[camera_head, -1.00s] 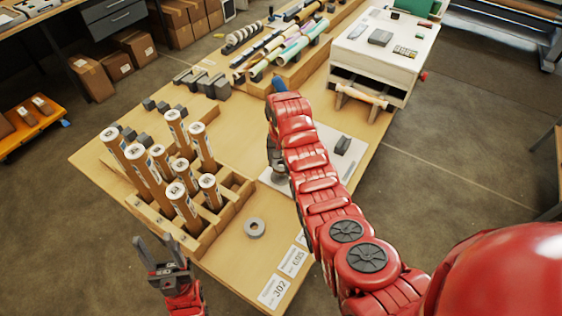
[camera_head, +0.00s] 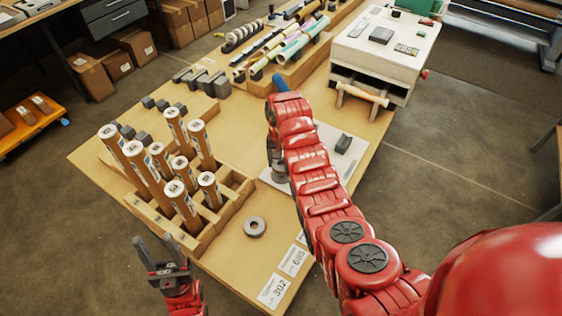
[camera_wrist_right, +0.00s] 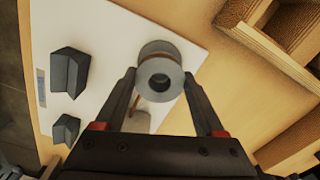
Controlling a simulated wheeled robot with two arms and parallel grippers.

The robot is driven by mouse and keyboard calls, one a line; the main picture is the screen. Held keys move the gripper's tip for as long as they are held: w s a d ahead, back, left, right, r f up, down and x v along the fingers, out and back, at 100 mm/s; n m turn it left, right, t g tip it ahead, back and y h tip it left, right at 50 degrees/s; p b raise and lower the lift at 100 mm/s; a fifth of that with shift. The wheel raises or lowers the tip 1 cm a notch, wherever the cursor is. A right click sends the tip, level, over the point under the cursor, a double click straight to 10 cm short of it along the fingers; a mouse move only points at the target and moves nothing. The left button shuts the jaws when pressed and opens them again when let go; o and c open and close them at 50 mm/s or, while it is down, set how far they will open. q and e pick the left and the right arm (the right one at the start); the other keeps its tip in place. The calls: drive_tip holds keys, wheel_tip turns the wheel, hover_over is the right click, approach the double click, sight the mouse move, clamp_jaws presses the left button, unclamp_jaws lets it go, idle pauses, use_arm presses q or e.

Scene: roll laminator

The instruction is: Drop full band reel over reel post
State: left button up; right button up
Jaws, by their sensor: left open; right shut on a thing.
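A grey-white band reel (camera_wrist_right: 160,52) with a dark centre hole is between the fingertips of my right gripper (camera_wrist_right: 160,78), which is shut on it. In the head view my right arm covers most of this gripper; the reel (camera_head: 280,175) shows low beside the arm, over the white plate (camera_head: 327,171). My left gripper (camera_head: 154,240) is open and empty, off the table's front left edge.
A wooden rack (camera_head: 205,240) with several upright cardboard-coloured rolls stands left of the white plate. Dark blocks (camera_wrist_right: 69,73) sit on the plate. A white laminator (camera_head: 385,50) stands at the back right, with coloured rolls beside it. Label cards lie at the front edge.

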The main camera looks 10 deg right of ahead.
drive_tip(key=shift+f+b, duration=0.75)
drive_tip(key=shift+f, duration=0.4)
drive_tip(key=o, duration=1.4)
drive_tip(key=shift+c, duration=0.2)
drive_tip(key=shift+r, duration=0.1)
wheel_tip(320, 180, up, 2)
drive_tip(key=shift+w+r+b, duration=0.1)
drive_tip(key=shift+r+b, duration=0.15)
drive_tip(key=shift+b, duration=0.6)
wheel_tip(320, 180, up, 15)
drive_tip(key=p, duration=0.7)
drive_tip(key=shift+f, duration=0.1)
